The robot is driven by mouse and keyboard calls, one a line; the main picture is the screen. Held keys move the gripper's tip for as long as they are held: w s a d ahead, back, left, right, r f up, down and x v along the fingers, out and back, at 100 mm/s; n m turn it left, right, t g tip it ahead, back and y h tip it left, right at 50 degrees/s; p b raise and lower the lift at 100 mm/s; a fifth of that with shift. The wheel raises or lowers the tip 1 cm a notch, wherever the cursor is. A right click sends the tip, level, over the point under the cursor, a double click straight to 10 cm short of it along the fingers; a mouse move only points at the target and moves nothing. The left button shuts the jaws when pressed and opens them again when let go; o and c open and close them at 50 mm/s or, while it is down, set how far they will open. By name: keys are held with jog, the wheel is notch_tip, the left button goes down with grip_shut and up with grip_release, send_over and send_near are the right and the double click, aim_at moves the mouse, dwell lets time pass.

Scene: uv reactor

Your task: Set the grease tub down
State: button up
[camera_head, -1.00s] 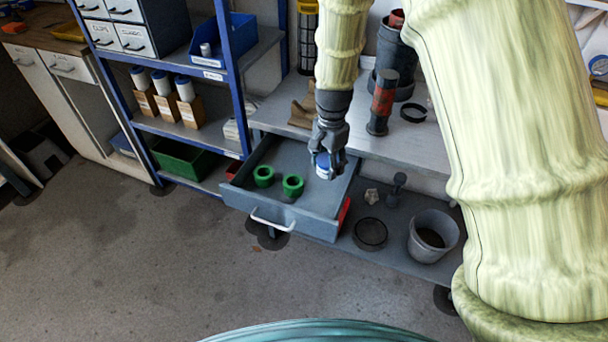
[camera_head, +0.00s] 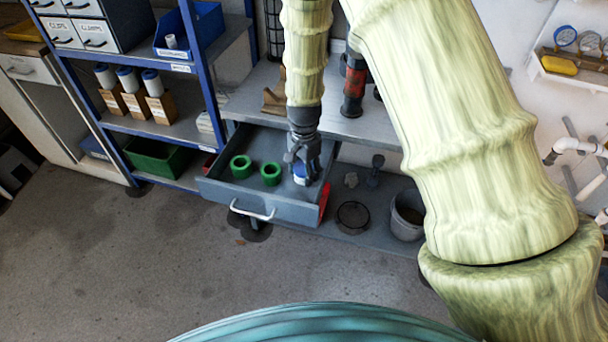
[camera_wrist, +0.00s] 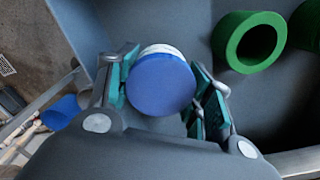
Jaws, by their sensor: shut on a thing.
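The grease tub (camera_wrist: 161,82) is a small white tub with a blue lid, held between the teal finger pads in the wrist view. It also shows in the head view (camera_head: 300,175), partly hidden by the fingers. My gripper (camera_head: 301,168) is shut on it, inside the outline of the open grey drawer (camera_head: 275,208), near its right side. In the wrist view my gripper (camera_wrist: 165,98) has one finger on each side of the tub. I cannot tell whether the tub touches the drawer floor.
Two green rings (camera_head: 256,171) lie in the drawer, left of the tub. The drawer has a white front handle (camera_head: 252,212). A grey bucket (camera_head: 406,216) and a round black dish (camera_head: 353,217) stand on the lower shelf to the right. A dark cylinder (camera_head: 354,85) stands on the bench above.

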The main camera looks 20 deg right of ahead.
jog(key=shift+f, duration=1.2)
jog(key=shift+f, duration=0.15)
jog(key=o, duration=0.8)
jog(key=shift+c, duration=0.2)
notch_tip(320, 180, up, 12)
jog(key=shift+r, duration=0.15)
